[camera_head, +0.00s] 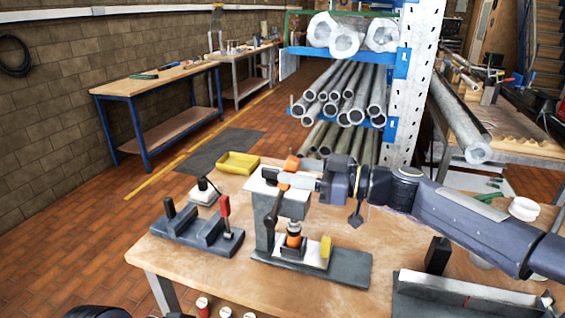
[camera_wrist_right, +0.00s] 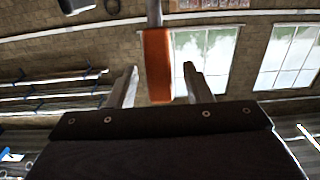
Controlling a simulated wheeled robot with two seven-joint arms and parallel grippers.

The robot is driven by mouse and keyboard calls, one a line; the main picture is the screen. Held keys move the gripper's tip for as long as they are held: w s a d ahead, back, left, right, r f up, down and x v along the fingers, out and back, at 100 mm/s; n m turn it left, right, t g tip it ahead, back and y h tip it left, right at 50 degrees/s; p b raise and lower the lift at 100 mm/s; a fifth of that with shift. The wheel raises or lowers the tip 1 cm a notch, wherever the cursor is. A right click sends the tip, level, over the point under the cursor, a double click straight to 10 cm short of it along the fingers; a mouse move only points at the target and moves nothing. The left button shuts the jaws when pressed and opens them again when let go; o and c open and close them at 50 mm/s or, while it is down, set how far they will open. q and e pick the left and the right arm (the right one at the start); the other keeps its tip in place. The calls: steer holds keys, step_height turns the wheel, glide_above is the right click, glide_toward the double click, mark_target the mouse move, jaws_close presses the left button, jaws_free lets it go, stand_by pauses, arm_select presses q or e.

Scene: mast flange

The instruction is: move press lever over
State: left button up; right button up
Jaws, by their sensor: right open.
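The bench press (camera_head: 262,215) stands on a dark base plate (camera_head: 345,268) in the middle of the wooden bench in the head view. Its lever has an orange grip, which shows large in the right wrist view (camera_wrist_right: 157,65) on a grey rod. In the head view my right gripper (camera_head: 292,178) reaches in from the right at the top of the press and partly hides the lever. Its two fingers are open, one on each side of the orange grip, with gaps visible in the wrist view. My left gripper is not in view.
A dark fixture with a red-handled clamp (camera_head: 225,205) stands left of the press. A yellow tray (camera_head: 238,163) lies behind it. A black block (camera_head: 437,255) and a grey fixture (camera_head: 460,295) are at the right. Bare bench lies in front of the press.

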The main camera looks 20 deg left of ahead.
steer(key=shift+w+a+p, duration=0.1)
steer(key=shift+a+p, duration=0.35)
steer(key=shift+a, duration=1.35)
jaws_close()
